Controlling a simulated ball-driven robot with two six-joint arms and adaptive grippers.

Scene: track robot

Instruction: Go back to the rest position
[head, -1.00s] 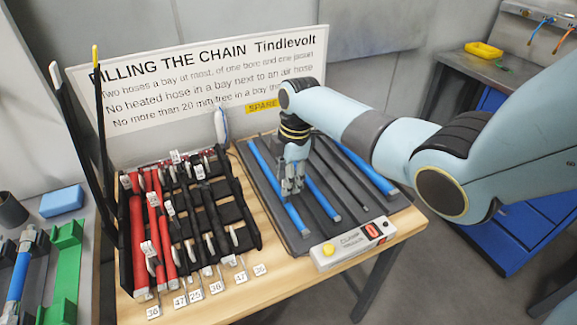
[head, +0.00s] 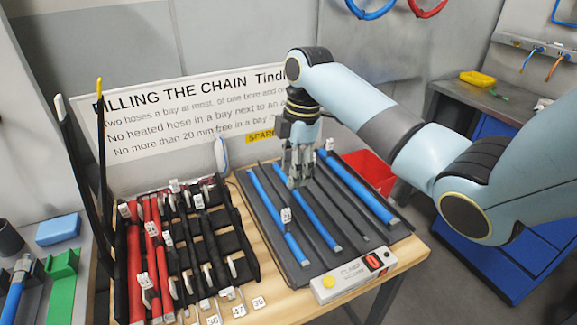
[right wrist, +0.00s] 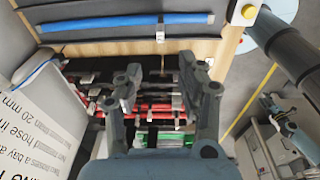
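My right gripper (head: 299,182) hangs above the dark grey tray (head: 268,255) in the head view. Its fingers are apart in the right wrist view (right wrist: 160,80), with nothing between them. In the tray lie a left blue hose (head: 270,205) with a white tag (head: 286,215), a middle blue hose (head: 318,220), a thin black hose (head: 345,208) and a right blue hose (head: 362,190). The gripper hides part of the tray's far end.
A rack of red and black hoses (head: 150,240) with white tags stands left of the tray. A sign (head: 180,115) stands behind. A box with a yellow button (head: 328,282) sits at the front. A red bin (head: 372,170) is beyond the table's right side.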

